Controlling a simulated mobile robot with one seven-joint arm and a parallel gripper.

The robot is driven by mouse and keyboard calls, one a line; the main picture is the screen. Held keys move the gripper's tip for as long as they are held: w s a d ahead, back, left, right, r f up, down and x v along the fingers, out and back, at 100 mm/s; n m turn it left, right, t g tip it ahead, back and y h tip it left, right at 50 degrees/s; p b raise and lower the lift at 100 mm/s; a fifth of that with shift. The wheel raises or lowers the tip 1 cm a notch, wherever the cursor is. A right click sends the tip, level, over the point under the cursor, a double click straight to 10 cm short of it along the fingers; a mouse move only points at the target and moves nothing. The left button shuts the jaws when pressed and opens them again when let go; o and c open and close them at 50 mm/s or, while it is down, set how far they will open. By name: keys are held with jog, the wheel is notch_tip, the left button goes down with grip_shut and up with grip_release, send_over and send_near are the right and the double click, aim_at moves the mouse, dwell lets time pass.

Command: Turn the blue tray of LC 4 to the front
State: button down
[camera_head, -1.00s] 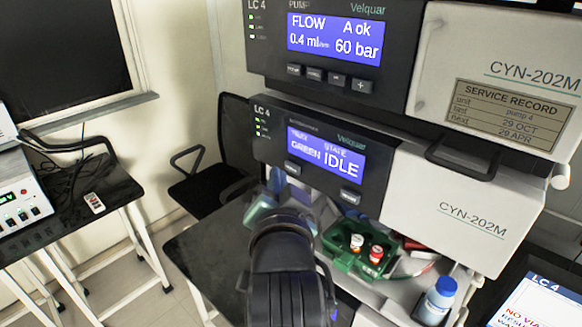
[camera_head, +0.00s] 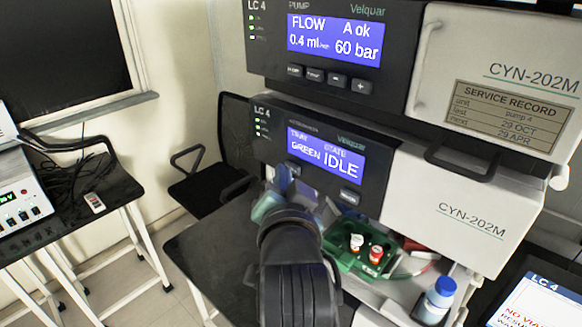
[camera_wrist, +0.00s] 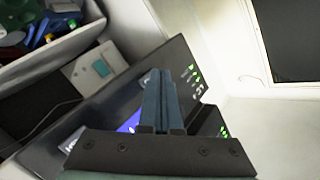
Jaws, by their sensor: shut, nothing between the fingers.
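The lower LC 4 unit's display (camera_head: 326,160) reads tray GREEN, state IDLE. Below it, the green tray (camera_head: 345,262) faces front, holding a white-capped and a red-capped vial. A pale blue piece (camera_head: 264,208) shows left of my arm; I cannot tell whether it is the blue tray. My gripper (camera_head: 285,172) is shut and empty, its tips over the panel's left button, which they hide. The right button (camera_head: 349,197) is visible. In the wrist view, the shut fingers (camera_wrist: 160,78) stand before the dark panel (camera_wrist: 185,52); contact cannot be told.
The pump unit (camera_head: 335,40) sits above. A blue-capped bottle (camera_head: 437,300) stands right of the green tray, near a screen (camera_head: 540,300) at the lower right. A black chair (camera_head: 205,170) stands behind, left of the stack. A side table with instruments (camera_head: 60,205) is at left.

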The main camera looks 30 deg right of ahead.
jog(key=shift+d, duration=0.25)
jog(key=shift+a, duration=0.1)
dwell(0.4)
jog(key=shift+s+a, duration=0.25)
jog(key=shift+a, duration=0.5)
jog(key=a, duration=0.1)
jog(key=s+a, duration=0.1)
jog(key=a, duration=0.2)
jog(key=shift+s+a, duration=0.35)
dwell(5.1)
jog(key=s+a+r+n+t+y+b, duration=0.1)
jog(key=s+a+r+n+t+y, duration=0.1)
jog(key=r, duration=0.6)
jog(key=s+a+r+n+t+y+b, duration=0.2)
jog(key=s+a+r+n+t, duration=0.3)
jog(key=r, duration=0.4)
jog(key=s+a+r+n+t+y+b, duration=0.1)
jog(key=s+a+r+n+t+y, duration=0.2)
jog(key=a+r+n+t, duration=0.2)
notch_tip(320, 180, up, 4)
jog(key=a, duration=0.2)
jog(key=shift+s+a+r+t+b, duration=0.2)
jog(key=shift+s+a+t+b, duration=0.1)
jog(key=shift+s+b, duration=0.1)
